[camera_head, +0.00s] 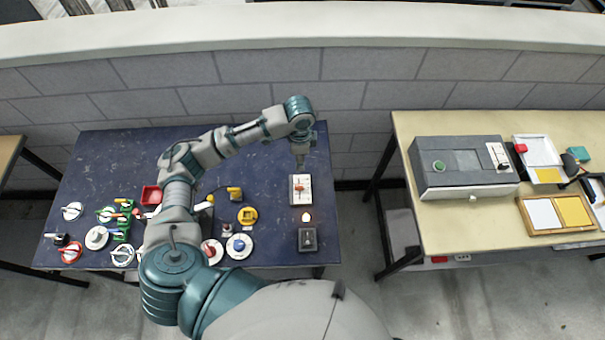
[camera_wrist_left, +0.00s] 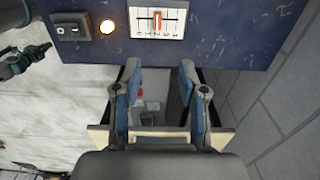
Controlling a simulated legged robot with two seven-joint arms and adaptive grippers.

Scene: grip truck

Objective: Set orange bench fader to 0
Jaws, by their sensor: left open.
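The orange bench fader (camera_head: 300,189) is a white scale panel with an orange knob, at the right side of the dark blue bench. It also shows at the top of the left wrist view (camera_wrist_left: 157,18), where the knob stands near the middle of its slot; I cannot read the exact value. My left gripper (camera_head: 300,158) hangs above and behind the fader in the head view. In the wrist view its fingers (camera_wrist_left: 160,72) are spread, empty and apart from the knob. A dark and teal part of my right arm (camera_wrist_left: 20,60) shows at the left edge there; its jaws are unclear.
A lit lamp (camera_head: 306,217) and a dark switch box (camera_head: 308,240) stand in front of the fader. Several dials and valves, with a yellow button (camera_head: 247,215), fill the bench's front and left. A wall (camera_head: 350,85) stands behind. A yellow-topped table (camera_head: 450,215) stands right, across a gap.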

